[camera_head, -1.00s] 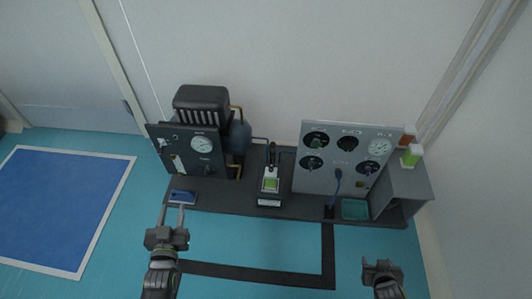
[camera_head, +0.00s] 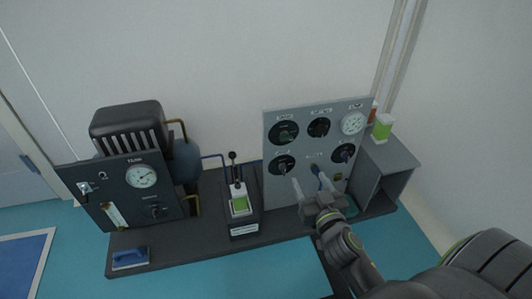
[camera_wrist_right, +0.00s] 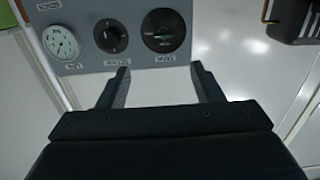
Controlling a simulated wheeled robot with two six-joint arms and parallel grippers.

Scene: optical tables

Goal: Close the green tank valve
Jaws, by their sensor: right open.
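The grey panel (camera_head: 303,160) carries several round black dials with knobs. The dial with a dark green handle (camera_head: 284,132) is at its upper left. In the right wrist view this green valve (camera_wrist_right: 165,30) is at the top, with its handle lying across the picture. My right gripper (camera_head: 307,179) is open and empty, in front of the panel's lower part, below the green valve. In the right wrist view its two fingers (camera_wrist_right: 160,70) point toward the panel, apart from the valve. My left gripper is out of view.
A white gauge (camera_head: 353,123) and a black knob (camera_head: 319,127) share the panel's upper row. A stand with a lever and green screen (camera_head: 240,203) is left of the panel. A dark gauge panel (camera_head: 140,205) is further left. A grey open box (camera_head: 386,170) stands at right.

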